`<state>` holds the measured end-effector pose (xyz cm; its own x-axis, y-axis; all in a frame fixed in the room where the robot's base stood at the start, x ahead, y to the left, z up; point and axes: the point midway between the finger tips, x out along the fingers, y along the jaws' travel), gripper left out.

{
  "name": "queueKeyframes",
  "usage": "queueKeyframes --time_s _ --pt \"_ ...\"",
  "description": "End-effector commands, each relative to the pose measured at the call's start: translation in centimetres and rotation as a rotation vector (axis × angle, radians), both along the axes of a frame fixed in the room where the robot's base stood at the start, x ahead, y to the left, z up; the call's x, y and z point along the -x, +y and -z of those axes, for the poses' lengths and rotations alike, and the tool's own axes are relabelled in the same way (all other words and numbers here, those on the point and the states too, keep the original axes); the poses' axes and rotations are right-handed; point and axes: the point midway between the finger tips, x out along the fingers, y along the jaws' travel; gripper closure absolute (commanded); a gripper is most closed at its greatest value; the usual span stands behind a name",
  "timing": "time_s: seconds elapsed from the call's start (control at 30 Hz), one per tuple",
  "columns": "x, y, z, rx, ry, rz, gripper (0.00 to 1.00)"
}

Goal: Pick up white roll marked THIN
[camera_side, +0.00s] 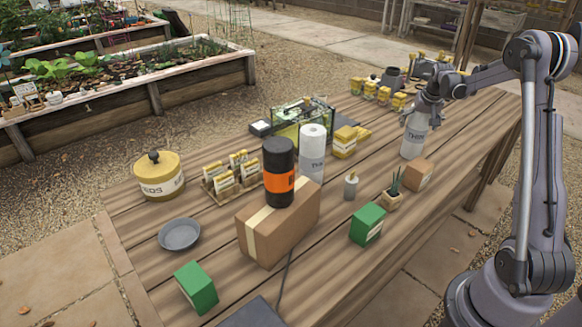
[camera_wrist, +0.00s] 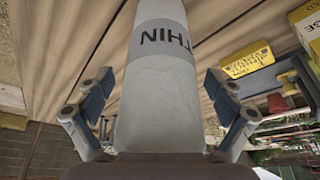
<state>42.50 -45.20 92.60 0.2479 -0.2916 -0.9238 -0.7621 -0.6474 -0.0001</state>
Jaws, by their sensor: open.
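The white roll marked THIN (camera_side: 412,137) stands upright at the right of the table, right below my gripper (camera_side: 428,104). In the wrist view the white roll (camera_wrist: 165,85) fills the middle and its grey band reads THIN upside down. My gripper (camera_wrist: 163,112) is open, with one finger on each side of the roll. Gaps show between the fingers and the roll, so I am not holding it. The roll's far end is cut off in the wrist view. A second white roll (camera_side: 312,150) stands near the table's middle; its label is only partly readable.
A small cardboard box (camera_side: 418,175) and a potted plant (camera_side: 393,195) stand close to the THIN roll. A yellow box (camera_side: 344,142) is to its left. A large cardboard box (camera_side: 280,222) carries a black-and-orange cylinder (camera_side: 278,172). Yellow packets (camera_side: 384,93) stand behind.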

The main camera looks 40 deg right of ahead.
Motion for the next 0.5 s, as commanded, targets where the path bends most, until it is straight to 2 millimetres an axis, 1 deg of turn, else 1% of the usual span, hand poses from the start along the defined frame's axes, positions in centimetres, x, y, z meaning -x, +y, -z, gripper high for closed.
queueKeyframes --time_s 0.1,0.3,0.37,0.4,0.47,0.5 --pt "-0.13 -0.17 0.49 0.000 0.000 0.000 0.07" --pt "-0.12 -0.16 0.51 0.000 0.000 0.000 0.07" --pt "-0.12 -0.16 0.50 0.000 0.000 0.000 0.25" --pt "-0.12 -0.15 0.49 0.000 0.000 0.000 0.36" --pt "-0.12 -0.15 0.49 0.000 0.000 0.000 0.54" --pt "-0.12 -0.14 0.50 -0.001 0.001 0.000 0.59"
